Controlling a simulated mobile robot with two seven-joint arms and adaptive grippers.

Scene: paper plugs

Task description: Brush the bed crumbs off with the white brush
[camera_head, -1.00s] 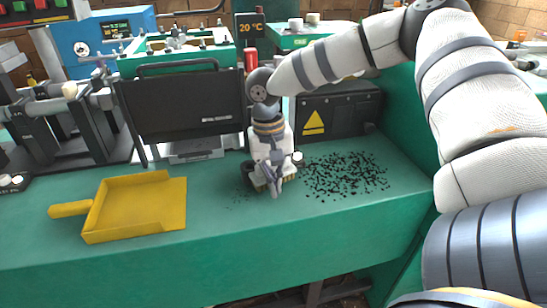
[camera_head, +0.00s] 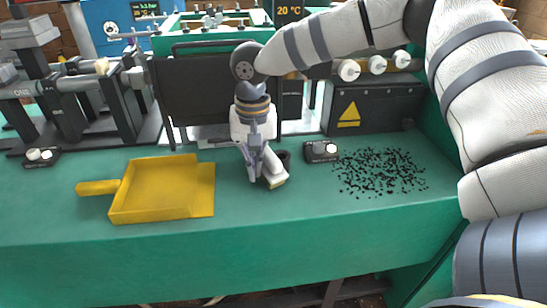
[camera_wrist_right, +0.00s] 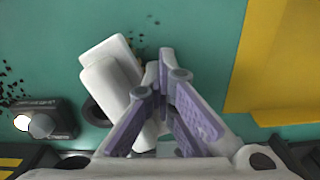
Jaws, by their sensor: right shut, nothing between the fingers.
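The black crumbs (camera_head: 380,172) lie spread on the green bench (camera_head: 330,215) at the right. The white brush (camera_head: 273,172) is tilted on the bench left of them, close beside my right gripper. It also shows in the right wrist view (camera_wrist_right: 108,82) as a pale block along the left side of the fingers. My right gripper (camera_head: 253,174) points down, shut, with nothing held between its fingers. Its purple finger pads show in the wrist view (camera_wrist_right: 162,85). Whether they touch the brush, I cannot tell. My left gripper is out of view.
A yellow dustpan (camera_head: 165,188) lies left of my right gripper. A small black knob box (camera_head: 320,151) stands between brush and crumbs. Behind are a dark panel (camera_head: 200,90) and a black case with a warning triangle (camera_head: 375,108). The bench's front strip is clear.

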